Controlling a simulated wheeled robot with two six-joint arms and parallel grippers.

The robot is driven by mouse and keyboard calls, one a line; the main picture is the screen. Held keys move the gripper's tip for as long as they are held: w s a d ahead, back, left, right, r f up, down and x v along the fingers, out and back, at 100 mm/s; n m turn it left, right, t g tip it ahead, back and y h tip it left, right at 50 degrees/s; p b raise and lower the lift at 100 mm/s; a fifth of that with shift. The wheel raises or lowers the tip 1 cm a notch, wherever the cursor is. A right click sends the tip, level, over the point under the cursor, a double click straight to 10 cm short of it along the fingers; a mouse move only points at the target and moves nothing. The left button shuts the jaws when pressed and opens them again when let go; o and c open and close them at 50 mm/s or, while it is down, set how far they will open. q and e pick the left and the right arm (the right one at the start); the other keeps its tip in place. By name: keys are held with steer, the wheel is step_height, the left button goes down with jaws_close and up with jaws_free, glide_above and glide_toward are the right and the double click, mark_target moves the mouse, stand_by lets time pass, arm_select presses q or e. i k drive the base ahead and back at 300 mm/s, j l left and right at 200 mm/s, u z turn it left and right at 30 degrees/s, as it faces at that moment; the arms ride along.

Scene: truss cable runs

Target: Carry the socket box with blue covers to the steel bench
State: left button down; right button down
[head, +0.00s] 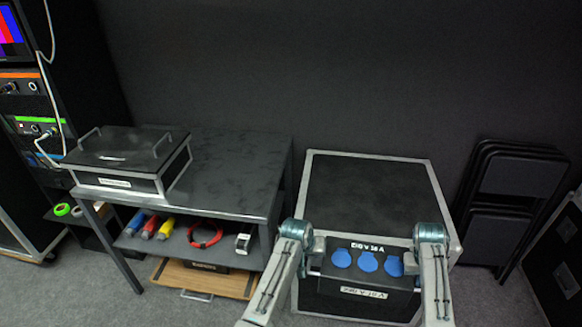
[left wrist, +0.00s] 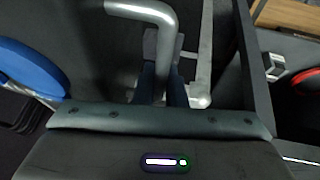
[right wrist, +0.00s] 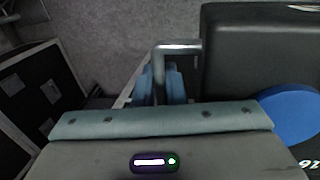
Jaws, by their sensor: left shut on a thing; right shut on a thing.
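The socket box (head: 340,284) is black with several round blue covers on its top. It is in front of me in the head view, over the front part of a large black case, and I cannot tell whether it touches the case. My left gripper (head: 314,250) is shut on the silver handle (left wrist: 168,22) at the box's left end. My right gripper (head: 410,262) is shut on the silver handle (right wrist: 182,47) at its right end. The dark grey bench (head: 238,172) stands to the left, with its right top surface bare.
A lidded black case (head: 120,148) with handles takes the bench's left half. The bench's shelf holds coloured rolls (head: 150,226) and a red cable coil (head: 205,236). The large silver-edged case (head: 365,190) stands right of the bench. Folded chairs (head: 510,200) lean at the right, and an equipment rack (head: 35,125) stands far left.

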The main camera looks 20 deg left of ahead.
mark_target(228, 178)
steer(key=k+j+u, duration=0.1)
steer(key=k+u, duration=0.15)
steer(key=k, duration=0.25)
steer(key=u, duration=1)
steer(key=l+u, duration=0.35)
steer(key=l, duration=0.7)
